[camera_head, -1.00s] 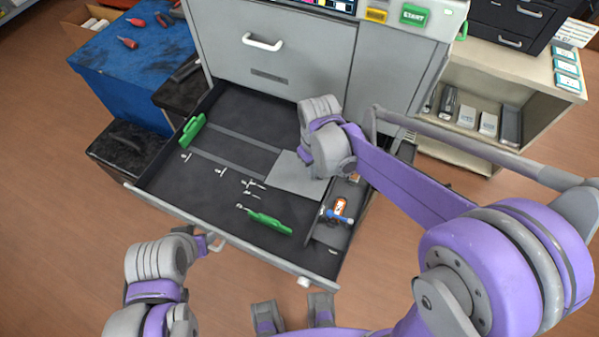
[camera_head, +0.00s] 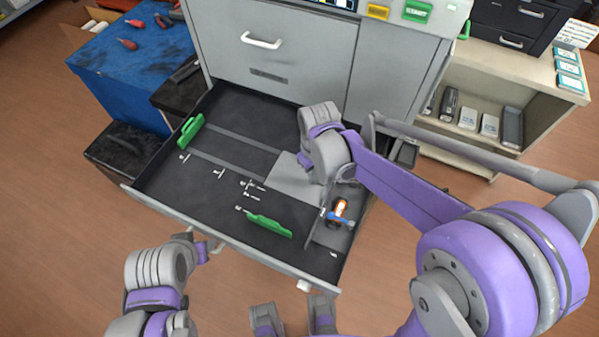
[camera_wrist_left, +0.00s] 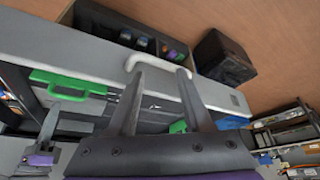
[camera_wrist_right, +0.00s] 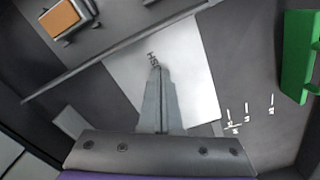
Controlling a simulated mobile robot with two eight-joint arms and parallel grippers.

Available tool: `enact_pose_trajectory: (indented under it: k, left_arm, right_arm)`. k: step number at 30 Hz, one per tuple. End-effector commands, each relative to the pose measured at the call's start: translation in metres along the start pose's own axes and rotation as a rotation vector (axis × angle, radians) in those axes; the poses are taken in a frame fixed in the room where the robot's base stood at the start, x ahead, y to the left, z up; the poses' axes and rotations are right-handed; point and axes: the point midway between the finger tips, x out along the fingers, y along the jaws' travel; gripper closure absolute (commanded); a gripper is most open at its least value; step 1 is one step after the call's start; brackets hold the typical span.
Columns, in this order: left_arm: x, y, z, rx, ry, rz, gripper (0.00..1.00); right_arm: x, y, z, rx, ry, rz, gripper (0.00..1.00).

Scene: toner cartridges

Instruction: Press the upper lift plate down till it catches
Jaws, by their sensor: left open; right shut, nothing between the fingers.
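The lift plate, a light grey flat panel (camera_head: 290,178), lies in the right half of the open dark drawer (camera_head: 150,182). It also shows in the right wrist view (camera_wrist_right: 190,62). My right gripper (camera_wrist_right: 153,66) is shut and empty, its fingertips over the plate at a small dark-and-light mark. I cannot tell whether they touch it. In the head view my right wrist hides part of the plate and the fingertips. My left gripper (camera_wrist_left: 162,76) is open at the drawer front, with its fingers near the white handle (camera_wrist_left: 150,61).
Green handles stand in the drawer at the left (camera_head: 191,130) and front (camera_head: 268,225). Small white clips lie on its floor. A side compartment holds an orange-labelled item (camera_head: 340,208). A blue tool cabinet (camera_head: 125,60) stands left, a shelf unit (camera_head: 490,80) right.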

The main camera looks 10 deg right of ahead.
Motion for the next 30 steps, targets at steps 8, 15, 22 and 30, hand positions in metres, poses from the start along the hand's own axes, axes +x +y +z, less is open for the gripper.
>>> enact_pose_trajectory:
  k: [8, 15, 22, 30]
  left_arm:
    - [-0.016, 0.000, -0.013, 0.000, 0.008, 0.000, 0.50]
    - [-0.030, 0.000, -0.024, 0.000, 0.017, 0.000, 0.50]
    - [-0.043, 0.000, -0.036, 0.000, 0.027, 0.000, 0.50]
    - [-0.057, 0.000, -0.050, 0.000, 0.039, 0.000, 0.50]
  right_arm:
    - [-0.026, 0.000, -0.001, 0.000, 0.001, 0.001, 1.00]
    - [-0.051, 0.000, -0.001, 0.000, 0.001, 0.001, 1.00]
    - [-0.074, 0.000, -0.001, 0.000, 0.001, 0.001, 1.00]
    - [-0.099, 0.000, -0.001, 0.000, 0.002, 0.001, 1.00]
